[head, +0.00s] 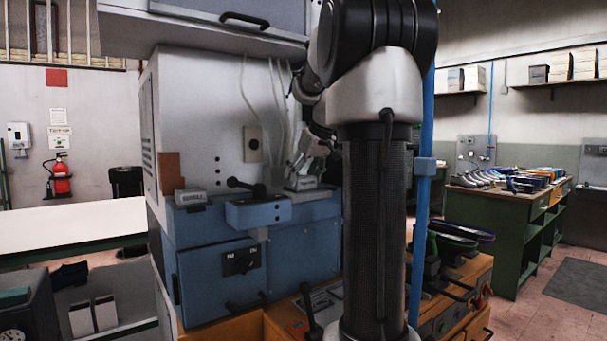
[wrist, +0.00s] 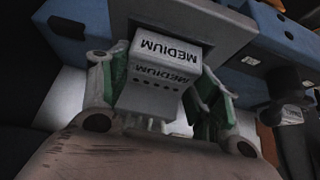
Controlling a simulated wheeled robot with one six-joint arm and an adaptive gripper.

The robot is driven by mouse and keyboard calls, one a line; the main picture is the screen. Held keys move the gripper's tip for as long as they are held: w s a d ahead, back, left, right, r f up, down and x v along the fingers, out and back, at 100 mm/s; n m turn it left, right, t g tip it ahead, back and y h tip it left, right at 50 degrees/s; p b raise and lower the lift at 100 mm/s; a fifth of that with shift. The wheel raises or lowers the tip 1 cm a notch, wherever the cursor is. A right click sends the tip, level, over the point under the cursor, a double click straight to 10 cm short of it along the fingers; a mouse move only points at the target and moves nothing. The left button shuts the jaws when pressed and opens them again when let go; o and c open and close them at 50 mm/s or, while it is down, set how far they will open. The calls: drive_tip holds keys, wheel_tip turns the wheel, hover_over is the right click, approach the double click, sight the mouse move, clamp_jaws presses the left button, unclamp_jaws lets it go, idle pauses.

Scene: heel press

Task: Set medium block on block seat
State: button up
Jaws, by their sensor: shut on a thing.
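The medium block (wrist: 160,55) is a pale grey block with MEDIUM printed on two faces and a row of dark dots. In the wrist view it sits between the two green-padded fingers of my gripper (wrist: 158,88), which is shut on it. In the head view my gripper (head: 312,152) is low in front of the grey press panel, behind my arm column, with the block (head: 301,184) just under it at the blue ledge. I cannot tell whether the block touches the ledge. The block seat is not clearly distinguishable.
Another labelled grey block (head: 189,197) stands on the left of the blue press body (head: 220,265).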

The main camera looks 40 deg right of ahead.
drive_tip(key=o, duration=1.4)
drive_tip(key=shift+f, duration=0.1)
drive_tip(key=shift+c, duration=0.2)
drive_tip(key=v, duration=1.2)
